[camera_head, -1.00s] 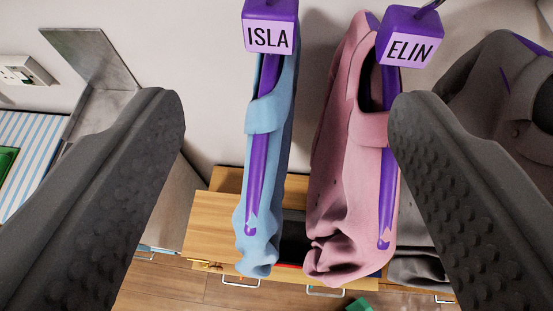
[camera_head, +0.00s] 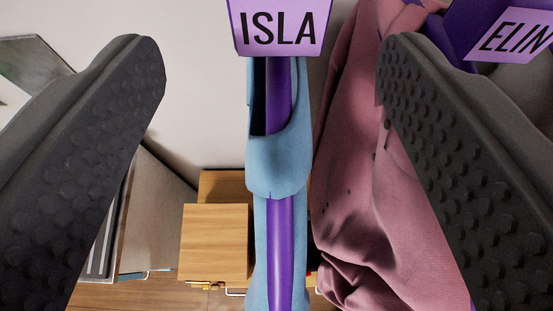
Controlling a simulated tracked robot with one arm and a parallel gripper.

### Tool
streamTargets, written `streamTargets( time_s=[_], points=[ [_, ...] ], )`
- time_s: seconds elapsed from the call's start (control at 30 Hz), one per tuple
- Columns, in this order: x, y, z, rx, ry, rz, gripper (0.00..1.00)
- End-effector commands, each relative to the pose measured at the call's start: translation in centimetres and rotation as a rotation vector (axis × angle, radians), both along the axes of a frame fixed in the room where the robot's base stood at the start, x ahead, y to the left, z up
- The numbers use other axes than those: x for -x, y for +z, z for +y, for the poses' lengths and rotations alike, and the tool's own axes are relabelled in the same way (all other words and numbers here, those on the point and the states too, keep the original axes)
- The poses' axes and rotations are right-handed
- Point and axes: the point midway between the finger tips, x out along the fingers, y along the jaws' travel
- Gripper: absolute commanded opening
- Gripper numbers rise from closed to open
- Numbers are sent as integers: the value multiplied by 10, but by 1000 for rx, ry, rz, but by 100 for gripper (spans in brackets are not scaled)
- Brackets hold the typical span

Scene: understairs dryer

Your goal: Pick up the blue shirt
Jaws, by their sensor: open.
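The blue shirt (camera_head: 279,166) hangs on a purple hanger (camera_head: 281,235) with a purple tag block (camera_head: 280,25) reading "ISLA" at its top. It hangs in the middle of the view, seen edge-on, and its lower end runs out of the picture. My gripper (camera_head: 262,60) is open, one dark studded finger at the left and one at the right. The shirt shows between the fingers, nearer the right one. I cannot tell whether the fingertips reach as deep as the shirt. Nothing is held.
A pink garment (camera_head: 360,170) hangs close to the right of the blue shirt, partly behind my right finger, with a tag block (camera_head: 500,35) reading "ELIN". A wooden drawer unit (camera_head: 215,240) stands below. A grey panel (camera_head: 60,75) is at the left. White wall lies behind.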

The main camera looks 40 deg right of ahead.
Motion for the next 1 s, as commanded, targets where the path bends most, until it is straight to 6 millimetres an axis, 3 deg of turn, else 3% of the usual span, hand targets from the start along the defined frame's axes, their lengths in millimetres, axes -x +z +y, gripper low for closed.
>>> streamTargets(
  time_s=[0.4, 0.63, 0.67, 0.87, 1.0],
  points=[
    [-33, -16, -30, 0, -1, 1, 62],
    [-35, -17, -31, -1, 1, -1, 62],
    [-35, -17, -30, 0, 1, -2, 56],
    [-35, -17, -30, 0, 1, -2, 1],
    [-35, -17, -30, 0, 1, -1, 0]
  ],
)
